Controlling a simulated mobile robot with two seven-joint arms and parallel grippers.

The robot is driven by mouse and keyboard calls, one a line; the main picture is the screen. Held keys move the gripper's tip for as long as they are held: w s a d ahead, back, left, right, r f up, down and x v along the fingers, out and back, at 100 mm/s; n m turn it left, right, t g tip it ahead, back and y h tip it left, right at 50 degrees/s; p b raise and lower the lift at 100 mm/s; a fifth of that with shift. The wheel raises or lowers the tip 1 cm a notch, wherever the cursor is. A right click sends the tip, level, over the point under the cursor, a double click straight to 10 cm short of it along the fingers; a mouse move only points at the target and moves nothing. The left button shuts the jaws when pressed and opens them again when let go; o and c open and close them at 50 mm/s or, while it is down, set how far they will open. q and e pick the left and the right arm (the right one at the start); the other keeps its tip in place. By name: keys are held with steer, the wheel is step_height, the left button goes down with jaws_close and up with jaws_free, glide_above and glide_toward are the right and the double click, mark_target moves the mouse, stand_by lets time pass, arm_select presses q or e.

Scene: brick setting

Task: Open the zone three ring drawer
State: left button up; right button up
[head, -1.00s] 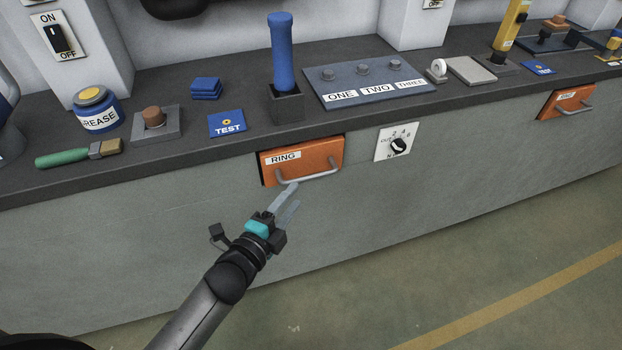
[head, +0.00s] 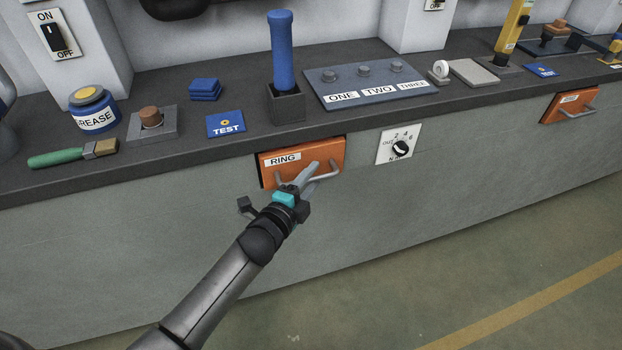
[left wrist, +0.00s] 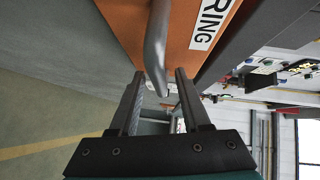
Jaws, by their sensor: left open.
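An orange drawer (head: 330,152) with a RING label sits in the grey bench front, below the worktop's edge. Its grey bar handle (head: 325,177) runs across its lower front. In the left wrist view the gripper (left wrist: 158,85) is open, and the handle (left wrist: 156,50) reaches down between the fingertips. I cannot tell whether the fingers touch it. The drawer looks closed. My right gripper is not in view.
A dial plate (head: 398,146) is mounted just right of the drawer. Another orange drawer (head: 569,105) is farther right. Above, the worktop holds a blue handle in a block (head: 282,60), a ONE-TWO-THREE panel (head: 340,88) and a TEST card (head: 225,125). The floor in front is clear.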

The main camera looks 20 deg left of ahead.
arm_select(q)
steer(key=shift+c, duration=0.2)
jaws_close()
stand_by(1.1)
